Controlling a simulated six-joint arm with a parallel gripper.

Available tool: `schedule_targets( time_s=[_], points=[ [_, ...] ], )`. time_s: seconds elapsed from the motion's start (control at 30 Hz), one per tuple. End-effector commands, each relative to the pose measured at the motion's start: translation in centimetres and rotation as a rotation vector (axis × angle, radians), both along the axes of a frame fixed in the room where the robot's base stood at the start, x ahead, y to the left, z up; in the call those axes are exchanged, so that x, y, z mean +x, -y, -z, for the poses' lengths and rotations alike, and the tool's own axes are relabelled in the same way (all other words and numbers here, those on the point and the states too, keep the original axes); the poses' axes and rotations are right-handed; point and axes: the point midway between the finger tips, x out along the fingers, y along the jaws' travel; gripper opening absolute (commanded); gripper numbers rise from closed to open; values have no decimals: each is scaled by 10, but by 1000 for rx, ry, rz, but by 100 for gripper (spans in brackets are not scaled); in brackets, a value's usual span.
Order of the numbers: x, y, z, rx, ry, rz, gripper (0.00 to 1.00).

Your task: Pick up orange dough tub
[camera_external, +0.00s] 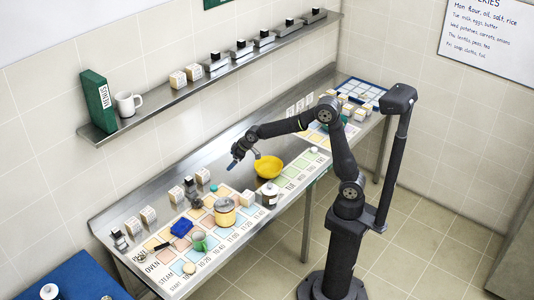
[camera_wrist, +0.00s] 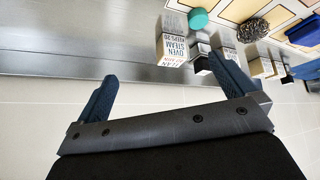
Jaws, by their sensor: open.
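An orange tub with a pale lid (camera_external: 225,212), which looks like the dough tub, stands upright on the coloured chart on the counter. My gripper (camera_external: 233,163) is above the back part of the counter, behind the tub and apart from it. In the wrist view my gripper (camera_wrist: 165,75) is open, with its two blue fingers spread and nothing between them. I cannot make out the orange tub in the wrist view.
A yellow bowl (camera_external: 268,167) and a dark jar with a white lid (camera_external: 269,195) stand right of the tub. A blue cloth-like item (camera_external: 181,227) lies left of it. Lettered boxes (camera_wrist: 172,49) sit near the counter's back. A wall shelf (camera_external: 150,112) runs above.

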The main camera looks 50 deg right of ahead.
Motion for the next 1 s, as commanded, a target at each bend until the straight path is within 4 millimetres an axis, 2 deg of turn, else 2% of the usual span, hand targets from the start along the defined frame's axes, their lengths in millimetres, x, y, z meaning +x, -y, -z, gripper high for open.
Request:
schedule_targets(
  time_s=[0.37,0.4,0.5,0.53,0.8,0.9,0.97,1.0],
  points=[
    [0,0,0,1,0,1,100],
    [0,0,0,1,0,1,98],
    [0,0,0,1,0,1,78],
    [0,0,0,1,0,1,77],
    [1,2,0,1,0,4,77],
    [12,18,-1,2,-3,39,77],
    [24,38,-2,5,-7,80,77],
    [35,56,-3,7,-8,116,77]
  ],
)
